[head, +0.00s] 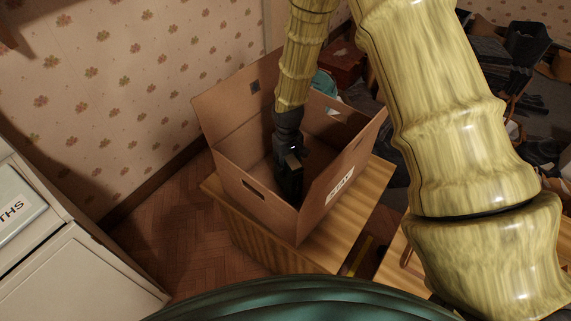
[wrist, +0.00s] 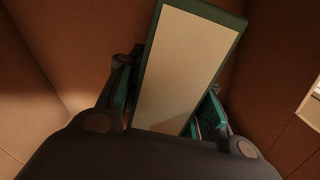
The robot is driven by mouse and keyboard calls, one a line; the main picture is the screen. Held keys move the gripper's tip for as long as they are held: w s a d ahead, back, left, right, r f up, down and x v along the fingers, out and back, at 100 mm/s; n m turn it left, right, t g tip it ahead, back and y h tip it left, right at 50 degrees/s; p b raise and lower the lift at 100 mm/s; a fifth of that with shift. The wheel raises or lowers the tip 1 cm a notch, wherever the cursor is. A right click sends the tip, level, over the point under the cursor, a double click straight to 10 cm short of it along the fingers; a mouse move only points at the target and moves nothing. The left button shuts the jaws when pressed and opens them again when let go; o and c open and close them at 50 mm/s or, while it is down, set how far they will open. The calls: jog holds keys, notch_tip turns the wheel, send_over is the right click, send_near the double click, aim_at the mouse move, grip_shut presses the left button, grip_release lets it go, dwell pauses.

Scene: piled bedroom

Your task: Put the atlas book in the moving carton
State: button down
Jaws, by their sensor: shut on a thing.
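The moving carton (head: 278,216) is an open brown cardboard box with its flaps up. It has a handle hole and a white label on its sides. My gripper (head: 290,178) reaches down inside the carton, below the rim. In the wrist view my gripper (wrist: 163,100) is shut on a book, with one finger on each side. The atlas book (wrist: 187,65) shows a cream face with a dark green border and is held tilted. Brown carton walls surround it there. In the head view I cannot make out the book, and the carton's floor is mostly hidden.
The carton stands on a striped wooden table (head: 240,232). A white cabinet (head: 75,275) with a pale lettered thing (head: 15,212) on it is at the left. Dark clutter (head: 490,55) is piled at the back right. Bare parquet floor (head: 165,235) lies left of the table.

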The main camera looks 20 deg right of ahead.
jog(key=c, duration=1)
grip_release()
jog(key=shift+o, duration=0.2)
jog(key=shift+r+b, duration=0.7)
jog(key=shift+r, duration=5.3)
